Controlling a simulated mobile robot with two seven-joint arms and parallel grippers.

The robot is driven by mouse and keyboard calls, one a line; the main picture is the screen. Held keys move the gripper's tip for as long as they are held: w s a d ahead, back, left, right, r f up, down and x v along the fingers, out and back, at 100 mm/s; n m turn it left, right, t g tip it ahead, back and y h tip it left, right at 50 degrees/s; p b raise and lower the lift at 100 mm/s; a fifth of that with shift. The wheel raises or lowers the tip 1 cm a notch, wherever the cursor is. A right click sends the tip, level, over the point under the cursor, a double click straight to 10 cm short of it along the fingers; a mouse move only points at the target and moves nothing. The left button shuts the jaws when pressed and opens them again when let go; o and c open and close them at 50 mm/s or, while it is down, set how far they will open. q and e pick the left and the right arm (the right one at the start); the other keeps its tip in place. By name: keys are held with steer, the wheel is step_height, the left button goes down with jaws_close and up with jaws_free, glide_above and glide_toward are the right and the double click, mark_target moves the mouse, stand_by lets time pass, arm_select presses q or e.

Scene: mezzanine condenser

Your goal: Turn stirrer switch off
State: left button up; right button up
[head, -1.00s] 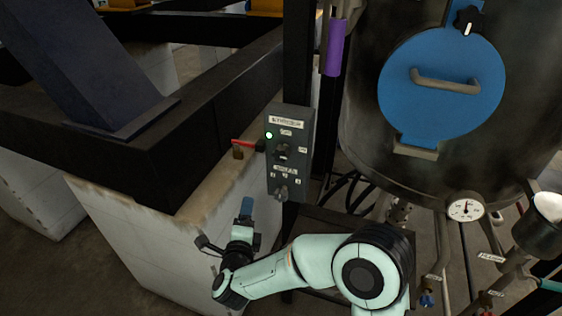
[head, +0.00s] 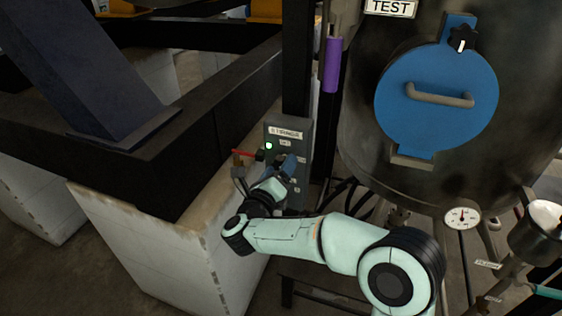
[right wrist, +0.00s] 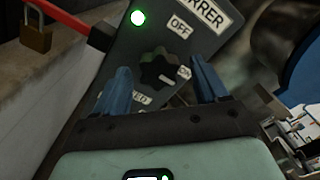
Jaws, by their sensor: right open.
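The grey stirrer control box (head: 303,132) is fixed to a dark post in the head view, with a lit green lamp (head: 268,146). In the right wrist view the box shows a black rotary switch (right wrist: 156,69) with an OFF label (right wrist: 180,27) above it and an ON label at its right. My right gripper (head: 285,165) is in front of the box and hides the switch in the head view. In the right wrist view its blue fingers (right wrist: 162,85) are open, one on each side of the switch. I cannot tell whether they touch it. My left gripper is not in view.
A red bar with a brass padlock (right wrist: 36,36) sticks out at the box's left side. A dark tank with a blue hatch (head: 440,95) and a gauge (head: 462,217) stands to the right. A white wall ledge (head: 170,240) lies to the left.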

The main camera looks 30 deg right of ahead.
steer(key=shift+x, duration=0.8)
steer(key=c, duration=1)
steer(key=shift+f+n+b, duration=0.1)
steer(key=shift+n+b, duration=0.3)
steer(key=shift+n, duration=0.1)
